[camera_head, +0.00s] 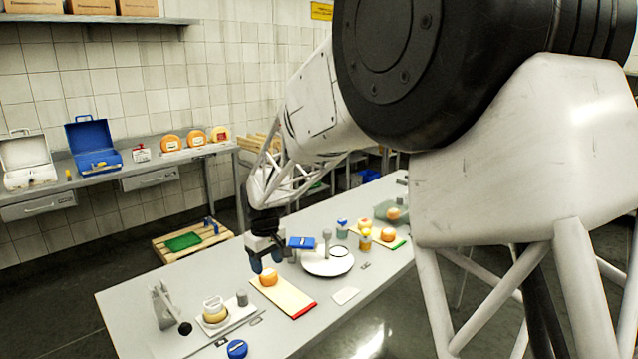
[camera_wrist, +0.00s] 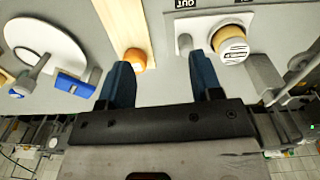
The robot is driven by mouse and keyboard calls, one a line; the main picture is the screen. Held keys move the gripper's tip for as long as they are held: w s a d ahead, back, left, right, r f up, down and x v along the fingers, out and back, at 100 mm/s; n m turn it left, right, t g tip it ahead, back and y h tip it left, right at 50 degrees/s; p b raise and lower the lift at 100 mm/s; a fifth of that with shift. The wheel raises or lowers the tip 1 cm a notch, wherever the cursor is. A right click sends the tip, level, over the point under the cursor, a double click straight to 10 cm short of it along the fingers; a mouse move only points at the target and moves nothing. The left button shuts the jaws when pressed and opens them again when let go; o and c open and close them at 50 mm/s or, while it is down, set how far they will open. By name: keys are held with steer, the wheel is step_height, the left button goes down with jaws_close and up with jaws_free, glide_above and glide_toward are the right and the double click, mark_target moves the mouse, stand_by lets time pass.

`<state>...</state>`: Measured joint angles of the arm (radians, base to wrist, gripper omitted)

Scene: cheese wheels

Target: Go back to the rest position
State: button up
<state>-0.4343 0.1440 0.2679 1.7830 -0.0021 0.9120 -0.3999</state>
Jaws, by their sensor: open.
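My gripper (camera_head: 263,262) hangs over the long grey table (camera_head: 130,301), near the middle of its left part. In the wrist view my gripper (camera_wrist: 162,85) has its two blue fingers spread wide with nothing between them. A small orange cheese wheel (camera_head: 268,277) sits on the far end of a pale board with a red end (camera_head: 291,299), close by the fingers in the head view. The cheese wheel shows just past the left fingertip in the wrist view (camera_wrist: 136,58). I cannot tell the exact height of the fingers above it.
A white round turntable (camera_head: 327,262) with a post and a blue box (camera_head: 300,243) stand to the right. A white tray (camera_head: 238,318) holding a cheese wheel under a clear-looking cover, and a grey stand (camera_head: 162,309), are at the left. More cheeses and jars are farther right.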

steer(key=s+d+r+m, duration=0.2)
steer(key=s+d+r, duration=0.2)
steer(key=s+d, duration=0.25)
steer(key=s+d+r+m+t, duration=0.1)
steer(key=s+d+r, duration=0.2)
steer(key=s+d, duration=0.3)
steer(key=s+d+r+m, duration=0.2)
steer(key=s+d+r, duration=0.25)
steer(key=d, duration=0.35)
steer(key=s+d+m, duration=0.1)
steer(key=s+d, duration=0.3)
steer(key=s, duration=0.3)
steer(key=s+d+f+m, duration=0.1)
steer(key=s+d, duration=0.3)
steer(key=s, duration=0.4)
steer(key=s+d+f+m+t, duration=0.1)
steer(key=s+d, duration=0.3)
steer(key=s, duration=0.4)
steer(key=shift+s+d+m, duration=0.15)
steer(key=shift+m, duration=0.75)
